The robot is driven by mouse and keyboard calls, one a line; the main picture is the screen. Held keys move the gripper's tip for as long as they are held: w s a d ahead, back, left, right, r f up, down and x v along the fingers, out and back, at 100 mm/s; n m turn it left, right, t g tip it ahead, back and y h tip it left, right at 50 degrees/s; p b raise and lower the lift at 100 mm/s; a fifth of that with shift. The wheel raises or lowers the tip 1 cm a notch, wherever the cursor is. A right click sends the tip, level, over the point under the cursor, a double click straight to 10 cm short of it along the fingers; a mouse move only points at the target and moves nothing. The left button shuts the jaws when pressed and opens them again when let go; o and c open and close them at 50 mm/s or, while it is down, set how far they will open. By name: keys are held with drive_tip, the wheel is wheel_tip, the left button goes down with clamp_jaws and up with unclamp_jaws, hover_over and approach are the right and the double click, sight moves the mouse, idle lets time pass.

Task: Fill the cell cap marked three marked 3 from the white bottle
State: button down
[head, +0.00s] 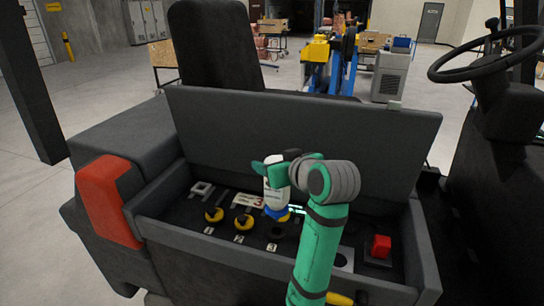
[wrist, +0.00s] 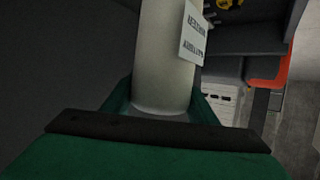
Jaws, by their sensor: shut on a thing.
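My gripper (head: 272,164) is shut on the white bottle (head: 277,178) and holds it over the open battery compartment. The bottle is turned over, with its blue end (head: 276,212) pointing down. In the wrist view, the bottle (wrist: 163,55) stands between my green fingers (wrist: 160,105), and its paper label reads upside down. Yellow-and-black cell caps (head: 214,214) (head: 243,221) sit by the plates at the left. The plate marked 3 (head: 271,247) lies below a dark round opening (head: 278,232). A bit of yellow shows beside the blue end. I cannot tell whether the tip touches anything.
The raised dark lid (head: 300,125) stands close behind the bottle. The compartment's front wall (head: 230,256) lies in front. A red block (head: 380,247) sits at the right inside. A steering wheel (head: 485,55) is at the far right.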

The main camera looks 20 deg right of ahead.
drive_tip(key=shift+f, duration=1.65)
idle(0.4)
drive_tip(key=shift+w+f, duration=0.1)
drive_tip(key=shift+f, duration=0.15)
drive_tip(key=shift+a+f, duration=0.15)
drive_tip(key=shift+f, duration=1.15)
idle(1.2)
